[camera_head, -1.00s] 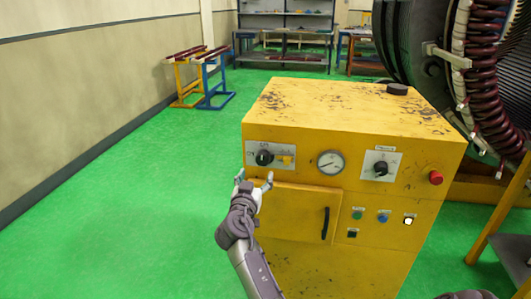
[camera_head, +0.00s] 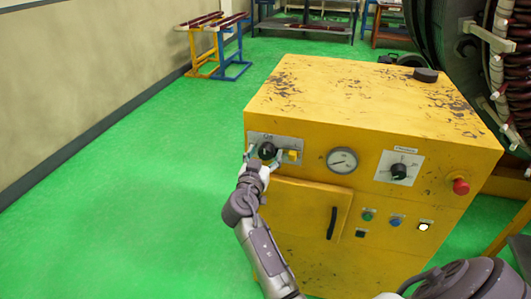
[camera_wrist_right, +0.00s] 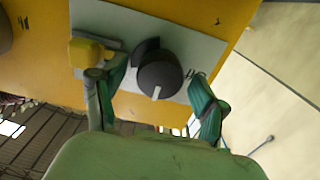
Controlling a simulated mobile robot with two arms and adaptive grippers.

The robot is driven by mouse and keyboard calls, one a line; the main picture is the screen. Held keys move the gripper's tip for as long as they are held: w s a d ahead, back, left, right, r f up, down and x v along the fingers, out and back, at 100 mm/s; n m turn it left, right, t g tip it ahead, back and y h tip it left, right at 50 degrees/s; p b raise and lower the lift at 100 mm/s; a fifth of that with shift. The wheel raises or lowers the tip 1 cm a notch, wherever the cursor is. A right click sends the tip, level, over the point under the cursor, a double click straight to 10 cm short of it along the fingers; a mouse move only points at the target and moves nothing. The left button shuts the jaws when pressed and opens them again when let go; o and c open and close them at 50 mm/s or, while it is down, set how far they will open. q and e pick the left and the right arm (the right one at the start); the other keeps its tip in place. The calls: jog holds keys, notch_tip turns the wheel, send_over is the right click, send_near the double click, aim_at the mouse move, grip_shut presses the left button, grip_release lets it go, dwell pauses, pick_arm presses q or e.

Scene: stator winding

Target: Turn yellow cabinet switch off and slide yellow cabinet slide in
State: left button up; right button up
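The yellow cabinet (camera_head: 340,100) stands in the middle of the head view. Its switch, a round black knob (camera_head: 267,150), sits on a grey plate at the upper left of the front. The small yellow slide (camera_head: 293,156) is on the same plate, right of the knob. My right gripper (camera_head: 262,161) is open at the knob. In the right wrist view the knob (camera_wrist_right: 158,75) with its white mark lies between the two spread fingers (camera_wrist_right: 157,88), and I cannot tell whether they touch it. One finger is close beside the slide (camera_wrist_right: 88,50). My left gripper is out of view.
The cabinet front also has a gauge (camera_head: 342,160), another black knob (camera_head: 398,171), a red button (camera_head: 461,186), several small buttons and a door with a black handle (camera_head: 332,222). A black puck (camera_head: 426,75) lies on top. Green floor (camera_head: 150,200) is clear at left.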

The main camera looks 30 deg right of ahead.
jog(key=c, duration=1.2)
jog(key=shift+o, duration=0.2)
